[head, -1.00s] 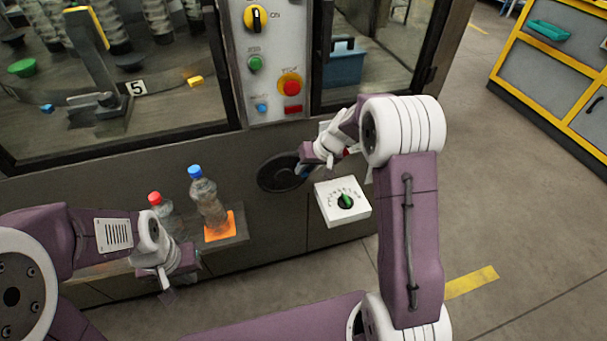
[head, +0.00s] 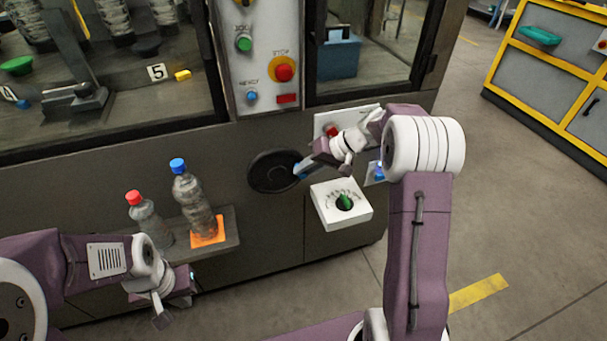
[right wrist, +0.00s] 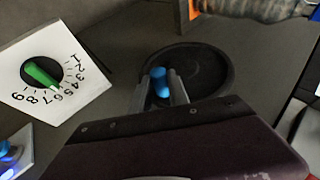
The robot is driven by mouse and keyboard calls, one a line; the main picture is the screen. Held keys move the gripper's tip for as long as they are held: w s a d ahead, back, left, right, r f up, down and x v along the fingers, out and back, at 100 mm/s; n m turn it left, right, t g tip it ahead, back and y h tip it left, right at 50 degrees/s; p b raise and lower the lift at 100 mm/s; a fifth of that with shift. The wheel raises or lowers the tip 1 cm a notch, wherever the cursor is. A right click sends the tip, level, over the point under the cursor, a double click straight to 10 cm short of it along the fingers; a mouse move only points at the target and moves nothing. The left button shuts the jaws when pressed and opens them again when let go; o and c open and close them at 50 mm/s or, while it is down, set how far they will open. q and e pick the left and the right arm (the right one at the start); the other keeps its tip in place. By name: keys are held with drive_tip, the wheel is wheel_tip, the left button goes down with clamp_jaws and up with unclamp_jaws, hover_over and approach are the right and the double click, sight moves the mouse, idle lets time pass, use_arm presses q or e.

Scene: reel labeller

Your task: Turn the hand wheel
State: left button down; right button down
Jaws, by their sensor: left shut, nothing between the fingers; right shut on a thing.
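The hand wheel (head: 270,172) is a black disc on the front of the grey machine. It also shows in the right wrist view (right wrist: 205,68), with a blue handle (right wrist: 159,80) standing out near its rim. My right gripper (head: 301,170) is at the wheel's right edge in the head view. In the right wrist view its fingers (right wrist: 160,92) lie on either side of the blue handle, shut on it. My left gripper (head: 160,312) is shut and empty, low at the left, in front of the small shelf and apart from the wheel.
A white dial box with a green knob (head: 344,201) sits just below and right of the wheel. A red-capped bottle (head: 148,220) and a blue-capped bottle (head: 193,197) stand on a shelf left of it. A button panel (head: 262,60) is above.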

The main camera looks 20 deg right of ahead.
drive_tip(key=shift+w+d+f+m+y+b, duration=0.1)
drive_tip(key=shift+d+f+m+y+b, duration=0.25)
drive_tip(key=shift+f+y+b, duration=0.6)
drive_tip(key=shift+r, duration=0.35)
